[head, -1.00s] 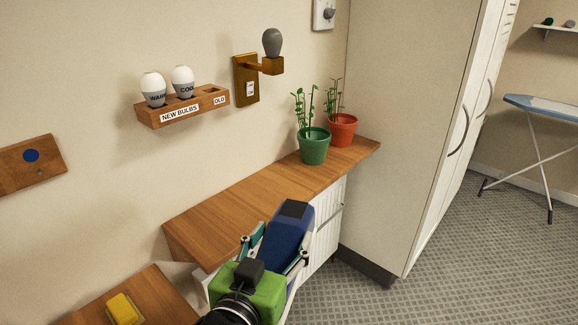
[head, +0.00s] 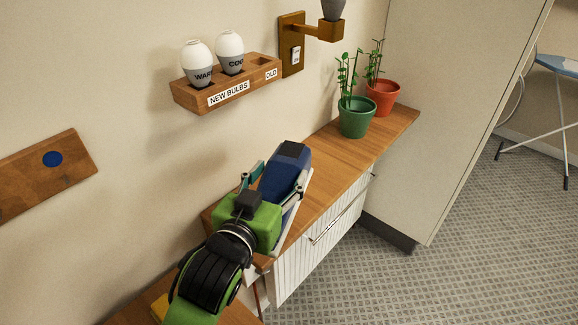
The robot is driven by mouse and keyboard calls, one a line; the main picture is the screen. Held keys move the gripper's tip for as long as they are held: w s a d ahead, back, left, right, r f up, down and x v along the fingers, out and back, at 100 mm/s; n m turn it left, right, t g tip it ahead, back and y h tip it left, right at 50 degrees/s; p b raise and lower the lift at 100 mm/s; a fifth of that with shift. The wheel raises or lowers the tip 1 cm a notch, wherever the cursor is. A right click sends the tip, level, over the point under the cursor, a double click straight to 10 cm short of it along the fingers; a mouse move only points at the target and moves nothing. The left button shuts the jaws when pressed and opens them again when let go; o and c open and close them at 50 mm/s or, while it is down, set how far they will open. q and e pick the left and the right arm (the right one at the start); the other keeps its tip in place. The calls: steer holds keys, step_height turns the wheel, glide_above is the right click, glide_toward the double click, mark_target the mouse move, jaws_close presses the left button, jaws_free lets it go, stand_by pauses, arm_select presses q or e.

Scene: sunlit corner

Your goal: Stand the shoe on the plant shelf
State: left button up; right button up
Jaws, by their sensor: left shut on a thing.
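The dark blue shoe (head: 290,168) with a white sole edge is held by my left gripper (head: 274,186), whose fingers are shut on its two sides. The shoe's black end points away from me, toward the pots. It shows over the near part of the wooden plant shelf (head: 345,157); I cannot tell whether it touches the top. The gripper's green body hides the shoe's near end. A green pot (head: 358,118) and a red pot (head: 383,97) with plants stand at the shelf's far end. My right gripper is not in view.
A bulb rack (head: 225,88) with two bulbs and a lamp bracket (head: 294,45) are on the wall above the shelf. A tall cabinet (head: 440,110) stands beyond the pots. The shelf top between shoe and pots is clear.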

arm_select(q)
steer(key=w, duration=0.1)
steer(key=w+f, duration=0.1)
steer(key=w, duration=0.1)
steer(key=w+p, duration=0.1)
steer(key=shift+w+a+f, duration=0.3)
steer(key=shift+a+f, duration=0.05)
steer(key=w+f, duration=0.2)
steer(key=f, duration=0.1)
steer(key=w+f+p, duration=0.1)
steer(key=w+f, duration=0.1)
steer(key=w+a+f, duration=0.1)
steer(key=w+f, duration=0.1)
steer(key=f, duration=0.1)
steer(key=shift+f+p, duration=0.35)
steer(key=shift+f, duration=0.55)
